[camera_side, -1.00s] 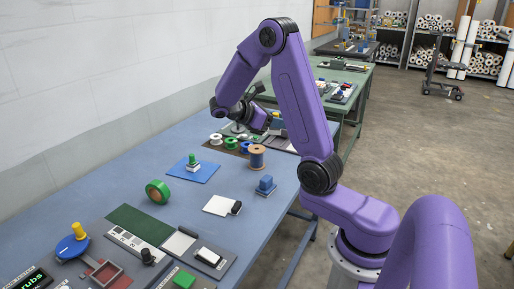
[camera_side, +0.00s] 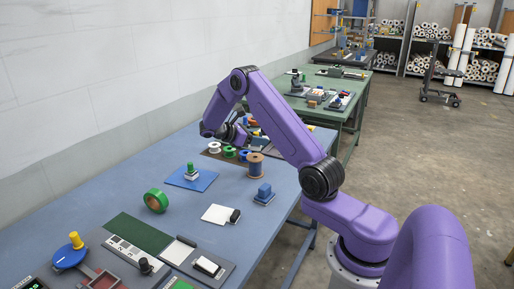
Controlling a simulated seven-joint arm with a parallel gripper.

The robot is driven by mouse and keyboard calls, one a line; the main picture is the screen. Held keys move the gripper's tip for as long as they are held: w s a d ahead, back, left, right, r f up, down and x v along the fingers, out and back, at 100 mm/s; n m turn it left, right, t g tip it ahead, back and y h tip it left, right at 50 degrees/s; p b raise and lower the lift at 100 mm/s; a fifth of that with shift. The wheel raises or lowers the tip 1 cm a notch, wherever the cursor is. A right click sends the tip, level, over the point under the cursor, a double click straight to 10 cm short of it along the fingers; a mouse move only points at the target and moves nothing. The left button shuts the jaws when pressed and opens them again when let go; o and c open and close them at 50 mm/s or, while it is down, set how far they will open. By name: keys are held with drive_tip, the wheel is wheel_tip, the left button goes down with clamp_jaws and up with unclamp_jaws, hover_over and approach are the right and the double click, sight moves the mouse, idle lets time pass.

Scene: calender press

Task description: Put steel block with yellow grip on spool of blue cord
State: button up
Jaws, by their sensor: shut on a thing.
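My gripper (camera_side: 238,138) is at the far end of the blue table, just above the row of spools. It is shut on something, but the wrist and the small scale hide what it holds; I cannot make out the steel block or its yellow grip. The spool of blue cord (camera_side: 244,154) stands in the row, between the green spool (camera_side: 230,152) and the large wooden spool (camera_side: 255,166). The gripper is close above and slightly behind it; I cannot tell whether anything touches it.
A white spool (camera_side: 214,147) is at the row's left. Nearer are a blue block (camera_side: 264,193), a green tape roll (camera_side: 156,200), a green-knobbed stamp on a blue mat (camera_side: 206,180), and a yellow knob on a blue disc (camera_side: 76,240). Bare table lies between.

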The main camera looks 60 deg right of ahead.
sight(257, 147)
drive_tip(key=shift+w+d+f, duration=0.15)
drive_tip(key=shift+f, duration=0.1)
drive_tip(key=shift+w+f, duration=0.1)
drive_tip(key=shift+f, duration=1.65)
clamp_jaws()
drive_tip(key=o, duration=1.2)
unclamp_jaws()
drive_tip(key=shift+r, duration=0.1)
